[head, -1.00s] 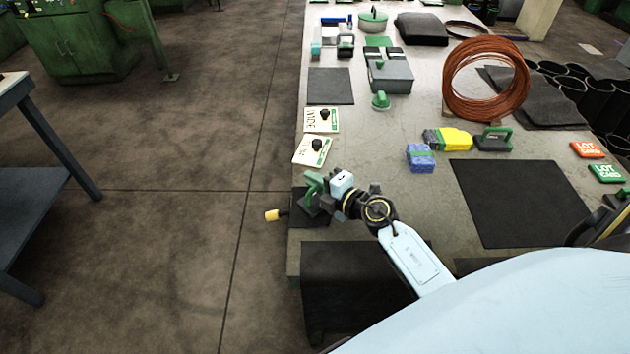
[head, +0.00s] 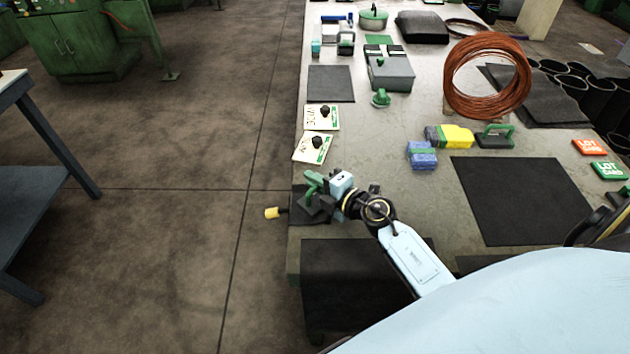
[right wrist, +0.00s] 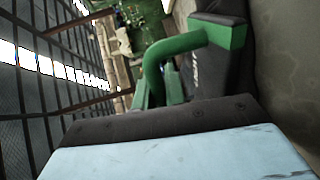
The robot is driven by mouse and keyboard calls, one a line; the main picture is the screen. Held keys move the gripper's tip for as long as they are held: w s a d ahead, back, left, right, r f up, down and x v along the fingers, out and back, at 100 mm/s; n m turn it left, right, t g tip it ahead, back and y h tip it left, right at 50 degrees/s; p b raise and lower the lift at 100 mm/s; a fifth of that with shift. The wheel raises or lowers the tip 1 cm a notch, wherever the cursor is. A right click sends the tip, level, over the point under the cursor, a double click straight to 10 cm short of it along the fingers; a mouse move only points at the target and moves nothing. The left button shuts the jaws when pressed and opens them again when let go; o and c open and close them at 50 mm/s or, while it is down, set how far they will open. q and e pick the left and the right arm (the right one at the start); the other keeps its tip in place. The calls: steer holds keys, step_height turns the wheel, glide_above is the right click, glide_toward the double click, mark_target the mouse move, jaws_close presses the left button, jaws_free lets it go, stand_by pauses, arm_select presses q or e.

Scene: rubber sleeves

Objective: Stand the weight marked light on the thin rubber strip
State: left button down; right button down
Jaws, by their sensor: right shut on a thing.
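My right gripper (head: 326,192) is shut on a dark weight (head: 318,206) with a green handle (head: 313,184), at the table's left edge. In the right wrist view the green handle (right wrist: 180,45) and the dark body (right wrist: 215,70) fill the middle; its white lettering is unreadable. The weight is over a dark rubber piece (head: 298,208); I cannot tell if they touch. A second dark weight with a green handle (head: 496,137) stands farther right. Two cards with black knobs lie behind the gripper, an upper one (head: 314,123) and a lower one (head: 306,155). My left gripper is not in view.
A yellow-tipped thing (head: 272,213) sticks out past the table's left edge. A blue block (head: 422,156), a yellow block (head: 455,136), a copper coil (head: 455,90) and a large black mat (head: 520,200) are on the table (head: 400,120). Bare tabletop lies between them.

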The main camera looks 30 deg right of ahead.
steer(key=shift+f, duration=0.35)
steer(key=shift+s+f, duration=0.15)
steer(key=shift+f, duration=0.1)
steer(key=c, duration=1.4)
jaws_free()
steer(key=shift+o, duration=0.2)
steer(key=v, duration=1.3)
steer(key=shift+r+p, duration=0.2)
steer(key=shift+p, duration=0.15)
steer(key=shift+s+d+r, duration=0.1)
